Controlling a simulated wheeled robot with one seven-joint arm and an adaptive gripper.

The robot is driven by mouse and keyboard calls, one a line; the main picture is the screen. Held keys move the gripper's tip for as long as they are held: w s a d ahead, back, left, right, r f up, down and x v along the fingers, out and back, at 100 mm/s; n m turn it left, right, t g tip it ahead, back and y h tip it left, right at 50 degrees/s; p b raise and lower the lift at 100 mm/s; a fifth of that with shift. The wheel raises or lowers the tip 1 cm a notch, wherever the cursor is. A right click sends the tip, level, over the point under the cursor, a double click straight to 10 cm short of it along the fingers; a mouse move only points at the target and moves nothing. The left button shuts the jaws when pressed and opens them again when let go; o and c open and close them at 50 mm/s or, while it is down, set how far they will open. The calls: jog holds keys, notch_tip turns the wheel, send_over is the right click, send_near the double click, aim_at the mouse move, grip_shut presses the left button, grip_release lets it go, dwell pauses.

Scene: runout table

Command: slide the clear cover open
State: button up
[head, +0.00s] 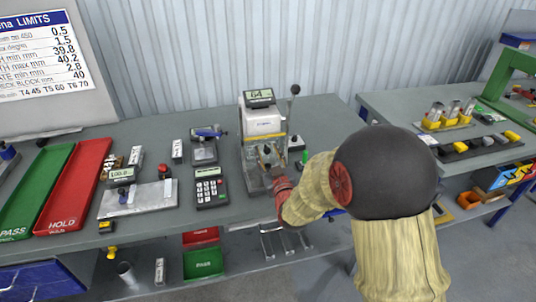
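A light grey bench tester (262,122) with a lit display on top stands on the bench in front of me. A clear cover cannot be made out for certain; small brownish and dark parts show at the tester's lower front. My arm in its beige sleeve reaches in from the right. Its red wrist end (282,187) is beside the tester's base, at the right front. My gripper's fingers are too small and too hidden to see whether they are open or shut, or whether they touch the tester.
A black keypad device (210,188), a flat metal plate with a gauge (139,199), a red HOLD tray (76,186) and a green PASS tray (36,192) are to the left. A ball-topped lever (294,90) rises right of the tester. Another table (400,103) stands at right.

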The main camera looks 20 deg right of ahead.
grip_shut()
dwell(0.5)
dwell(0.4)
